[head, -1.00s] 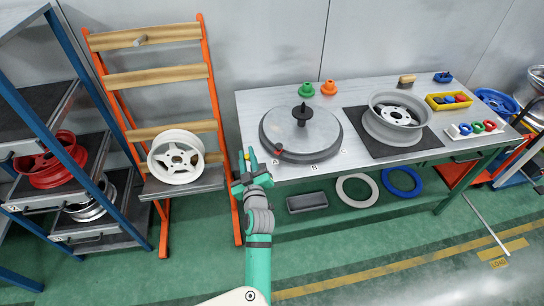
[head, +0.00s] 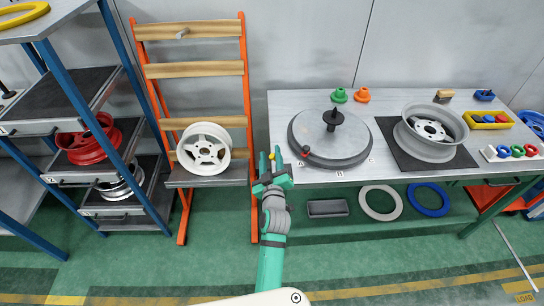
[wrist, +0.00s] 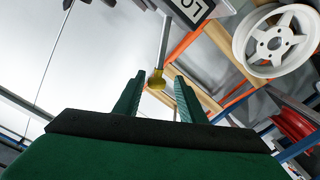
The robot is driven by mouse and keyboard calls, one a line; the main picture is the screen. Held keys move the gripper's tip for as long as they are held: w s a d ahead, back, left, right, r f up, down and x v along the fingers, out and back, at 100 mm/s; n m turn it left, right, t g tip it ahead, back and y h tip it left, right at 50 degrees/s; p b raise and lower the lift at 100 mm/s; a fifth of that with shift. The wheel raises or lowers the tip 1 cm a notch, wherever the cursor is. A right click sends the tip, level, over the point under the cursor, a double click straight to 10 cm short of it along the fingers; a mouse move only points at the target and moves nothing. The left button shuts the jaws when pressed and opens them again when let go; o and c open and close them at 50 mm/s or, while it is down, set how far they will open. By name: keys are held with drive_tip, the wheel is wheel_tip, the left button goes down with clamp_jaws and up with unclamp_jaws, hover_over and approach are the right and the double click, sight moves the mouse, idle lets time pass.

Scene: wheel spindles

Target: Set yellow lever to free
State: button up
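The yellow lever shows in the wrist view as a grey rod with a yellow knob (wrist: 156,79) at its end. The knob appears in the gap between my fingertips. I cannot tell whether it is between the fingers or just beyond them. My gripper (wrist: 159,84) is open, with green fingers on either side of the knob in the picture. A dark sign with white letters (wrist: 188,10), partly cut off, is beside the rod. In the head view my gripper (head: 270,158) is at the table's left front corner, with a small yellow spot (head: 271,155) at its fingers.
A grey table (head: 285,108) carries a round turntable (head: 352,150) with a red knob (head: 306,150) and a silver wheel (head: 411,150). An orange rack (head: 248,100) with a white wheel (head: 204,148) stands left of my arm. Shelves with a red wheel (head: 92,143) are farther left.

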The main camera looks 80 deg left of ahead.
drive_tip(key=shift+w+d, duration=0.1)
drive_tip(key=shift+d, duration=0.15)
drive_tip(key=s+d, duration=0.1)
drive_tip(key=d, duration=0.9)
drive_tip(key=shift+s+d, duration=0.15)
drive_tip(key=shift+s, duration=0.15)
drive_tip(key=shift+w, duration=0.1)
